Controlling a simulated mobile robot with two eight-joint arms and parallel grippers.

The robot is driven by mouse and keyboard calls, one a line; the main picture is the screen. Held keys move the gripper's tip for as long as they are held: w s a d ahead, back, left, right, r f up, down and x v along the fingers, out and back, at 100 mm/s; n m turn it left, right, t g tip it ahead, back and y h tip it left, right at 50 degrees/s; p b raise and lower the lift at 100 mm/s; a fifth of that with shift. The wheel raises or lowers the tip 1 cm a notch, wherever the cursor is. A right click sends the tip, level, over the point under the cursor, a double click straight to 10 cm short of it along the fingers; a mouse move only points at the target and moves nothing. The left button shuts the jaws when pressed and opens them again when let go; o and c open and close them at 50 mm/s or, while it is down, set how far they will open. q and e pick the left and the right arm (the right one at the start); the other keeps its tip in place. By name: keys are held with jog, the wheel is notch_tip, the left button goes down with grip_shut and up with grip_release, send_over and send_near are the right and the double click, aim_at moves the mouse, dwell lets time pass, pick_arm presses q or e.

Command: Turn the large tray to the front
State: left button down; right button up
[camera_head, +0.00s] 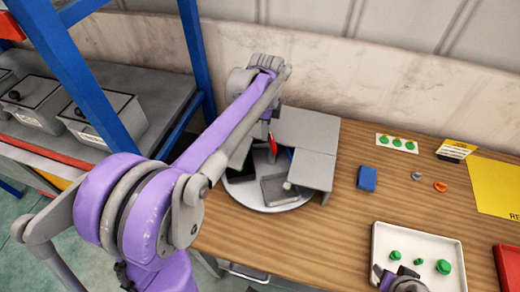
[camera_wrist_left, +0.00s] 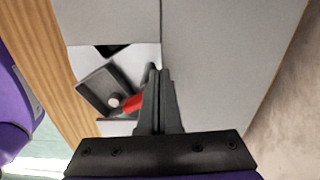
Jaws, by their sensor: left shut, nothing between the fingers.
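A round pale turntable (camera_head: 264,207) stands on the wooden table, partly under grey cover panels (camera_head: 312,168). I take this to be the large tray, but cannot be sure. My left gripper (camera_wrist_left: 158,72) is shut and empty, just above the panels and beside the tray's opening. A red piece (camera_wrist_left: 133,103) shows close beside its fingers. My right gripper (camera_head: 398,284) shows only partly at the bottom edge.
A white tray (camera_head: 418,236) with several green pegs lies at the right, beside a red bin (camera_head: 508,268). A blue block (camera_head: 367,178), grey and orange rings (camera_head: 440,186) and a yellow sheet (camera_head: 495,187) lie behind it. A blue rack (camera_head: 92,95) stands left.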

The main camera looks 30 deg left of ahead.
pick_arm(q)
jog(key=m, duration=0.3)
jog(key=w+m, duration=0.1)
jog(key=shift+w+d+m, duration=0.1)
jog(key=shift+d+m, duration=0.2)
jog(key=shift+d, duration=0.1)
pick_arm(e)
jog(key=shift+w+r, duration=0.1)
jog(key=shift+r, duration=0.05)
pick_arm(q)
jog(key=shift+s+a+r, duration=0.1)
jog(key=shift+s+a, duration=0.1)
jog(key=shift+a, duration=0.2)
jog(key=shift+w+r+p, duration=0.1)
jog(key=shift+r+p, duration=1.4)
jog(key=shift+r, duration=1.5)
jog(key=shift+f, duration=0.1)
pick_arm(e)
jog(key=r, duration=0.1)
jog(key=w+r, duration=0.2)
jog(key=r, duration=0.1)
